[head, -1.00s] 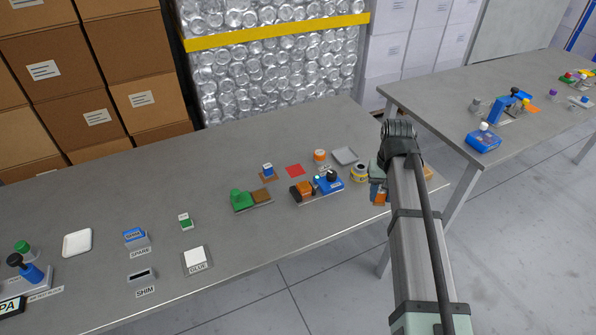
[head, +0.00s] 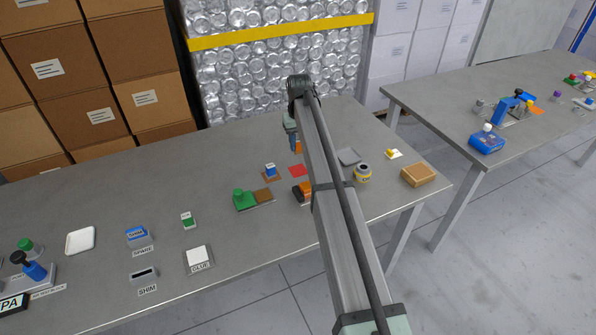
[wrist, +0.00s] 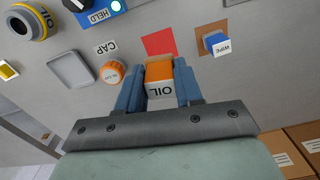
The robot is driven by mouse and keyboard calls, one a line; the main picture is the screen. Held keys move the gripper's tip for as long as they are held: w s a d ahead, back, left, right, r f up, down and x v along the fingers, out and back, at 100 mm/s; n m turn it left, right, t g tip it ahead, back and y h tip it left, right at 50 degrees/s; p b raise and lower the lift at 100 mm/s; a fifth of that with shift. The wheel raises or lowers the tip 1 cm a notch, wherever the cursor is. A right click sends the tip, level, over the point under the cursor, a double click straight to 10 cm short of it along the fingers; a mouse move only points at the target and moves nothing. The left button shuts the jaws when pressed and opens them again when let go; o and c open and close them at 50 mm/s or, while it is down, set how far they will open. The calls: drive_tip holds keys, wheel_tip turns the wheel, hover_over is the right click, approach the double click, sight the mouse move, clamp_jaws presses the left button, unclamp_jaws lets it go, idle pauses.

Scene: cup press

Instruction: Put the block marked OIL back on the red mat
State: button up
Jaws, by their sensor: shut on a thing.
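The OIL block, orange with a white labelled face, is between the blue fingers of my gripper (wrist: 157,70) in the wrist view, with OIL block (wrist: 160,90) showing upside-down letters. In the head view my gripper (head: 293,142) hangs over the far part of the table, and the orange of the block shows at its tip. The red mat (wrist: 158,43) is bare in the wrist view, just beyond the block in the picture. It also shows in the head view (head: 298,171), below and slightly right of the gripper. The block's height above the table is unclear.
The orange cap (wrist: 113,72) stands left of the held block in the wrist view. The WIPE block (wrist: 217,43) is to the right on a brown mat. A blue device (wrist: 95,12) reads HELD.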

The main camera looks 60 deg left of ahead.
drive_tip(key=shift+w+a+r+n, duration=0.1)
drive_tip(key=shift+w+a+n, duration=0.15)
drive_tip(key=shift+a, duration=0.5)
drive_tip(key=shift+d+n, duration=0.1)
drive_tip(key=shift+n, duration=0.35)
drive_tip(key=shift+f, duration=5.05)
drive_tip(key=shift+f, duration=0.15)
drive_tip(key=o, duration=0.9)
drive_tip(key=shift+o, duration=0.2)
wheel_tip(320, 180, up, 12)
drive_tip(key=shift+r, duration=0.2)
